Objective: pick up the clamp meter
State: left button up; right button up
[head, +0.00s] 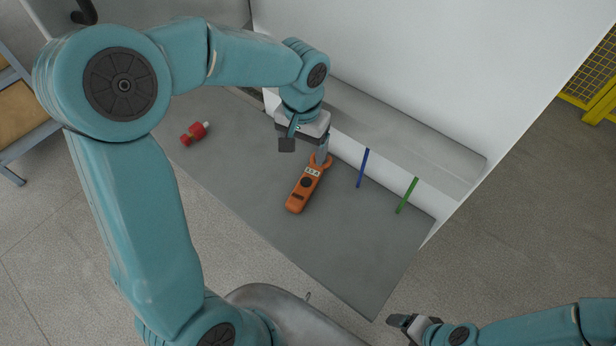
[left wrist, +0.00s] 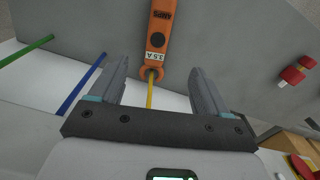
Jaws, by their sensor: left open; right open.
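The orange clamp meter (head: 303,190) lies on the grey worktop (head: 350,235), its clamp end towards the wall. My left gripper (head: 304,152) is open and empty at that clamp end. In the left wrist view the meter (left wrist: 160,38) has a dark dial and a label, and its clamp end lies between the fingertips of my left gripper (left wrist: 155,78). I cannot tell whether the fingers touch it. My right gripper (head: 402,325) is open, low at the right, away from the meter.
A blue rod (head: 362,168) and a green rod (head: 407,195) stand right of the meter by the wall ledge (head: 400,130). A yellow rod (left wrist: 149,95) shows beyond the clamp end. A red object (head: 194,133) lies left on the worktop. The front worktop is clear.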

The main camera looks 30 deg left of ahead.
pick_arm(q)
send_over(304, 186)
notch_tip(304, 186, down, 9)
jog(key=shift+r, duration=0.1)
notch_tip(304, 186, down, 6)
jog(key=shift+s+f+p, duration=0.1)
jog(key=shift+s+p, duration=0.05)
jog(key=shift+p, duration=0.6)
jog(key=shift+c, duration=0.3)
jog(key=c, duration=1.3)
jog(key=shift+o, duration=0.2)
jog(key=shift+r, duration=0.2)
